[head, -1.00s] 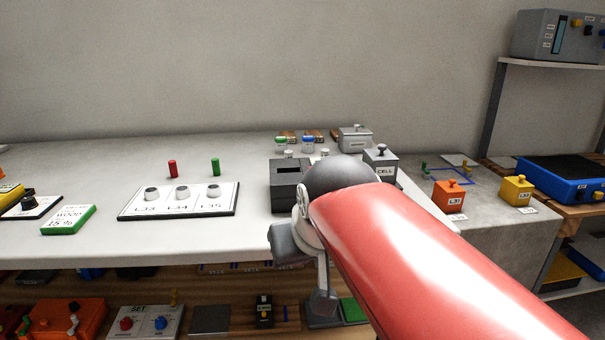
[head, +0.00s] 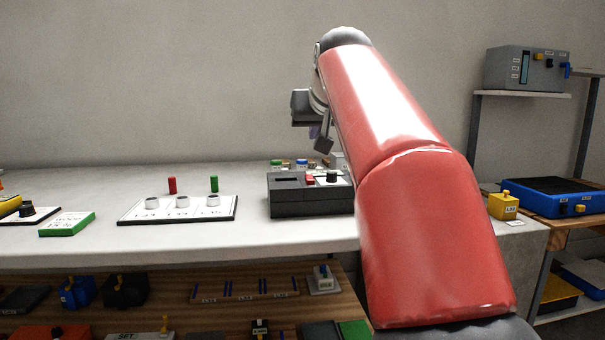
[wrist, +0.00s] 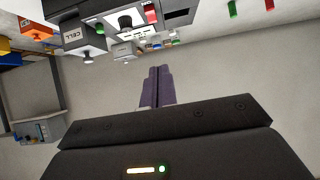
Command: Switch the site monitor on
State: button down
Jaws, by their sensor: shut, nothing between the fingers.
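No label naming the site monitor is readable, so I cannot tell for certain which device it is. A dark box (head: 310,202) with a slot, a red part and a black knob (head: 332,177) stands on the table; it also shows at the top of the wrist view (wrist: 178,14). A grey instrument (head: 525,68) with a display strip and several coloured knobs stands on the upper right shelf. It also shows at the left of the wrist view (wrist: 38,130). My gripper (head: 314,132) is shut and empty, raised above the dark box; its fingers show in the wrist view (wrist: 157,86).
A white panel (head: 215,214) with several round sockets and a green block (head: 67,224) lie left of the dark box. A grey CELL box (wrist: 82,36) is near it. Several devices fill the lower shelf. Air above the table's left is clear.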

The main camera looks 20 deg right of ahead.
jog(key=b, duration=0.1)
send_over(308, 179)
jog(key=s, duration=0.2)
jog(key=f, duration=0.5)
jog(key=shift+w+a+f, duration=0.1)
jog(key=shift+a+f, duration=0.15)
jog(key=shift+a, duration=0.05)
jog(key=f, duration=0.1)
jog(key=f+b, duration=0.1)
jog(key=shift+w+f, duration=0.25)
jog(key=shift+f, duration=0.05)
jog(key=shift+w+d+f+b, duration=0.1)
jog(key=shift+w+f+b, duration=0.1)
jog(key=shift+f+b, duration=0.35)
jog(key=shift+f, duration=0.1)
jog(key=shift+p, duration=0.5)
